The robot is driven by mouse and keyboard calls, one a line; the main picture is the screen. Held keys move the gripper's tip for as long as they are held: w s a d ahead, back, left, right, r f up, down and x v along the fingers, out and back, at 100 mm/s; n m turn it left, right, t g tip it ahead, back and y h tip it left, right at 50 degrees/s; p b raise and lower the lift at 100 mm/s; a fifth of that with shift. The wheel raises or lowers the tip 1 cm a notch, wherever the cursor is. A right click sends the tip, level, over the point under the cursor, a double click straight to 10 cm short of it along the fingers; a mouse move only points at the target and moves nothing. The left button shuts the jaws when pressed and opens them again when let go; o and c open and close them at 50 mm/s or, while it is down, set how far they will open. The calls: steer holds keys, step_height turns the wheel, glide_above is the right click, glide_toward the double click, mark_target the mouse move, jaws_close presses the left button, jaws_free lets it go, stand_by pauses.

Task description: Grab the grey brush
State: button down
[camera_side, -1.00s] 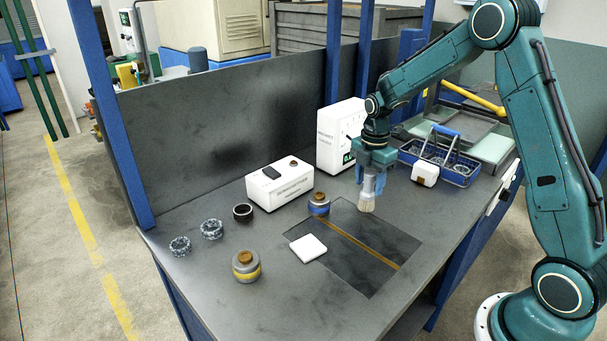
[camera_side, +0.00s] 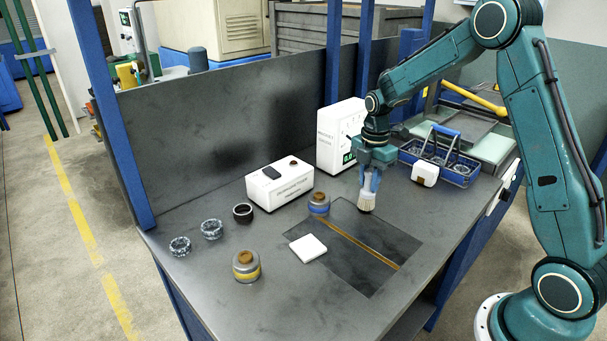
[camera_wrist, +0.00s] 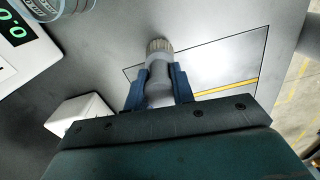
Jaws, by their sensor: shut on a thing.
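The grey brush (camera_side: 367,200) has a grey handle and pale bristles that point down. It stands upright at the back corner of the dark inset plate on the bench. My gripper (camera_side: 370,178) is above it, with its blue fingers shut on the handle. In the wrist view, the brush (camera_wrist: 159,64) sits between the two blue fingers of my gripper (camera_wrist: 158,85), bristles pointing away from me. I cannot tell whether the bristle tips touch the bench.
A blue-banded jar (camera_side: 319,204), a white square pad (camera_side: 307,248) and a yellow-banded jar (camera_side: 246,267) stand left. A white box (camera_side: 280,183) and a display unit (camera_side: 338,140) are behind. A blue basket (camera_side: 450,165) and white block (camera_side: 425,174) are right.

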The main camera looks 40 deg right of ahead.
step_height(320, 180, up, 20)
steer(key=shift+f, duration=0.2)
stand_by(0.4)
stand_by(0.5)
